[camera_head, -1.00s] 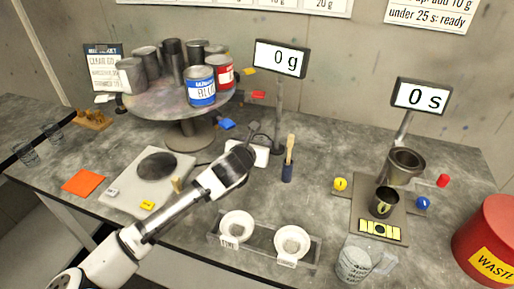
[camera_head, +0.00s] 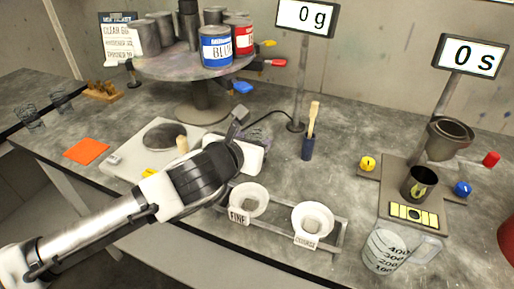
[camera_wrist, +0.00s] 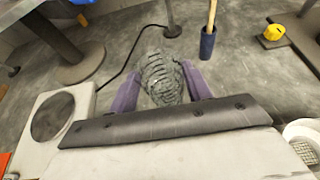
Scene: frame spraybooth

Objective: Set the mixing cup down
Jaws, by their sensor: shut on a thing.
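The mixing cup (camera_wrist: 160,75), clear with dark markings, is between the purple fingers of my gripper (camera_wrist: 160,85) in the wrist view. My gripper is shut on it. Bare grey bench shows around the cup, to the right of the scale (camera_wrist: 30,150) with its dark round pan. I cannot tell whether the cup's base touches the bench.
A brush holder (camera_head: 308,148), two strainers in a rack (camera_head: 268,238) and a measuring jug (camera_head: 385,252) stand to the right. Two clear cups (camera_head: 60,98) and an orange square (camera_head: 86,151) are at left. A round can stand (camera_head: 170,68) is behind. A cable crosses the bench.

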